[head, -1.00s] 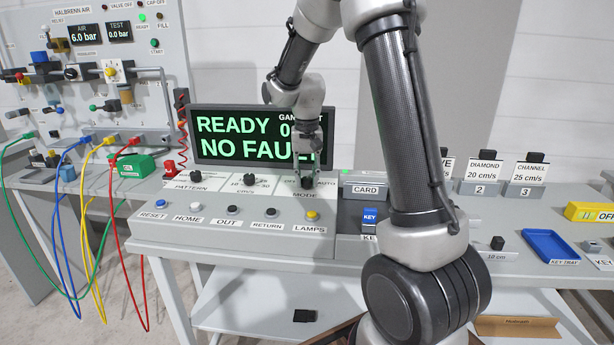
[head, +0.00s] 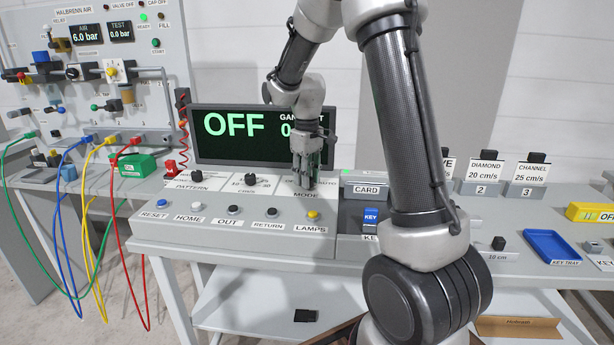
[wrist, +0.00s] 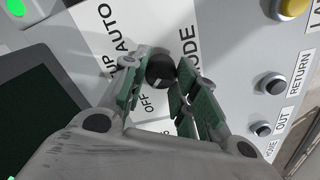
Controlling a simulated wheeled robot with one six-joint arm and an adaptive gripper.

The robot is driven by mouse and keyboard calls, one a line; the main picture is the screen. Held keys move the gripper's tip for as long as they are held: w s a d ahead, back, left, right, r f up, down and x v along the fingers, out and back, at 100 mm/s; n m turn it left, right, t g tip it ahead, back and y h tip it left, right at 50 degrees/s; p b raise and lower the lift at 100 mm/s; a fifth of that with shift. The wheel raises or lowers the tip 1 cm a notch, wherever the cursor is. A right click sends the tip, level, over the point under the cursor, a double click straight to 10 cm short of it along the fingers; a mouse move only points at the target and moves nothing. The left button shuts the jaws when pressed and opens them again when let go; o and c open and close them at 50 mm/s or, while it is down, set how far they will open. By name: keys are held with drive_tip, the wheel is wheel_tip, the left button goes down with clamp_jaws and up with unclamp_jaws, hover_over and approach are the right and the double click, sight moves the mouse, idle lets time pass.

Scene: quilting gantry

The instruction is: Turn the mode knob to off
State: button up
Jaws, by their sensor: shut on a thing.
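The mode knob (wrist: 160,70) is a small round black knob on a white label plate, with the words OFF and AUTO printed beside it in the wrist view. A light mark on the knob appears to face the OFF side. My gripper (wrist: 163,74) has its green-padded fingers on either side of the knob and is shut on it. In the head view my gripper (head: 307,180) points down at the MODE label and mostly hides the knob. The display screen (head: 233,150) behind it reads OFF in green; its right part is covered by my arm.
A row of buttons lies in front, with the yellow lamps button (head: 313,216) nearest. A card slot (head: 365,188) stands close on the right.

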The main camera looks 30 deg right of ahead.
drive_tip(key=shift+n, duration=0.4)
drive_tip(key=o, duration=1)
drive_tip(key=shift+r, duration=0.1)
wheel_tip(320, 180, up, 12)
drive_tip(key=shift+f, duration=0.1)
idle(0.4)
